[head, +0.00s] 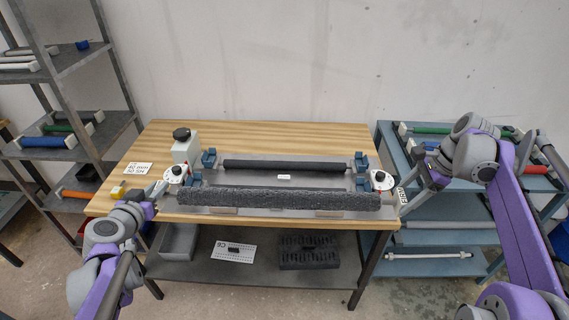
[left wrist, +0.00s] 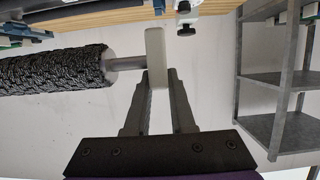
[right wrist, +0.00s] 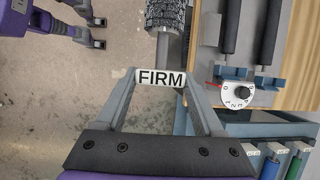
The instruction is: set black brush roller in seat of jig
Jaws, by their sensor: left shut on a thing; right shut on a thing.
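The black brush roller (head: 280,198) is a long, fuzzy, dark cylinder, level across the front of the jig (head: 258,181) in the head view. My left gripper (head: 150,198) is shut on the pale end block at its left end; the block (left wrist: 156,48) and bare shaft show in the left wrist view. My right gripper (head: 408,192) is shut on the other end block, labelled FIRM (right wrist: 161,78). The jig is a metal plate with blue seats (head: 361,160). A thin black roller (head: 285,165) lies across its back seats. The right wrist view shows two dark rollers in blue seats. The brush roller hides the jig's front.
White dial units stand at the jig's left (head: 175,174) and right (head: 381,180). A white box with a black knob (head: 186,146) stands behind the left dial. Grey shelves (head: 75,60) stand left, and a blue rack (head: 430,236) with rollers stands right. The wooden tabletop's back is mostly clear.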

